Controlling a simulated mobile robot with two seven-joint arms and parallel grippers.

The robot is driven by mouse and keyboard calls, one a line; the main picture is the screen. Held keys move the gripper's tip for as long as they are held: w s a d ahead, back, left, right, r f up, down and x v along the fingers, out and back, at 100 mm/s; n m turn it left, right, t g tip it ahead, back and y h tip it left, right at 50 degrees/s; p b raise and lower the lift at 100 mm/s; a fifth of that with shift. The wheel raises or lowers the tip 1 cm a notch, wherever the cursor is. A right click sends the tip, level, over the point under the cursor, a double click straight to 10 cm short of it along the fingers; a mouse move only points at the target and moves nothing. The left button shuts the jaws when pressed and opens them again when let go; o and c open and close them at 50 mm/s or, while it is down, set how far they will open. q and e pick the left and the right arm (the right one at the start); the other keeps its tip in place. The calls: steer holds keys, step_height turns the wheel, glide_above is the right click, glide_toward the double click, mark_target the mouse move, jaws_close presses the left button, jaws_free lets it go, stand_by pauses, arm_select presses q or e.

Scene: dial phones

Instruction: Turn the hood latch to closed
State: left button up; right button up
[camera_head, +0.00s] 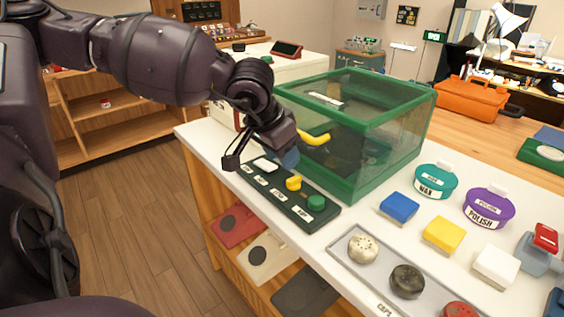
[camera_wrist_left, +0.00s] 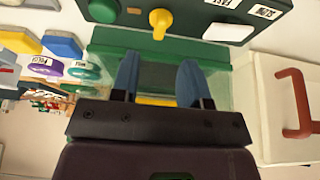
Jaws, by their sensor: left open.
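The hood (camera_head: 345,188) is a clear box with a green frame on the white counter. A yellow handle (camera_head: 315,139) shows at its near side. A dark green panel (camera_head: 262,193) lies in front, with a white switch (camera_head: 265,165), a yellow knob (camera_head: 293,183) and a green knob (camera_head: 316,202). My left gripper (camera_head: 288,158) is at the hood's near side, behind the panel. In the left wrist view its blue fingers (camera_wrist_left: 158,78) are apart, with a yellow strip (camera_wrist_left: 157,101) partly hidden between them.
Blue (camera_head: 399,207), yellow (camera_head: 444,234) and white (camera_head: 496,265) blocks stand on the counter, near WAX (camera_head: 436,181) and POLISH (camera_head: 488,207) tubs. A grey tray (camera_head: 338,257) holds round caps. A box with a red-brown handle (camera_wrist_left: 298,104) is close beside the gripper.

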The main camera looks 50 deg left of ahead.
arm_select(q)
steer(key=shift+p+v, duration=0.5)
steer(key=shift+v, duration=1.2)
